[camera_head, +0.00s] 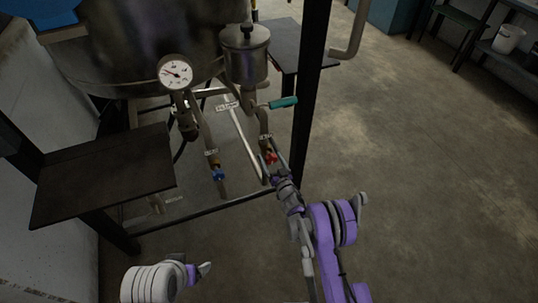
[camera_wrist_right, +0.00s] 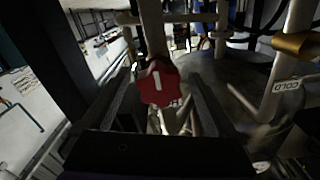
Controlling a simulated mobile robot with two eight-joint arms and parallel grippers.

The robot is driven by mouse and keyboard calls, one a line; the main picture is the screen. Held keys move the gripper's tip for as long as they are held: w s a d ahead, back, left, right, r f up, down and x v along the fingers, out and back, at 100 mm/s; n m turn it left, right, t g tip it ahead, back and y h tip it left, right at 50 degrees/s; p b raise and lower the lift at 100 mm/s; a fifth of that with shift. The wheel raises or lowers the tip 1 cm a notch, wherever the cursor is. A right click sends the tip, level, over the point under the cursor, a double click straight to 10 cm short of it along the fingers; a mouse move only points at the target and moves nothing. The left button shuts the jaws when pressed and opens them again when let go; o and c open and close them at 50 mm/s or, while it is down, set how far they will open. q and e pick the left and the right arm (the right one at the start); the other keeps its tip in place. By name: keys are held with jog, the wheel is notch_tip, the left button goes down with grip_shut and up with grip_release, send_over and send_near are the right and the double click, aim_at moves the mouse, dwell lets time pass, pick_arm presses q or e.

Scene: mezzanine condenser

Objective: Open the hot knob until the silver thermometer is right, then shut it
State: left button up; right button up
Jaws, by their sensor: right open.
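The red knob (camera_head: 270,157) sits low on a pipe in the head view. In the right wrist view the red knob (camera_wrist_right: 160,83) bears a white mark and lies between my two fingers, with a gap on each side. My right gripper (camera_head: 271,165) is open around it. The round silver-rimmed thermometer (camera_head: 176,72) has a white face; its needle seems to point left, but the scale is too small to read. A blue knob (camera_head: 218,174) is on the pipe to the left. Part of my left gripper (camera_head: 204,270) shows at the bottom; its jaws are unclear.
A large metal tank (camera_head: 150,40) stands behind the pipes, with a small lidded vessel (camera_head: 245,60) beside it. A teal-handled lever (camera_head: 283,103) is above the red knob. A dark shelf (camera_head: 105,172) is at left and a black post (camera_head: 309,90) at right. Open floor lies right.

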jog(key=shift+x, duration=1.25)
jog(key=c, duration=1.4)
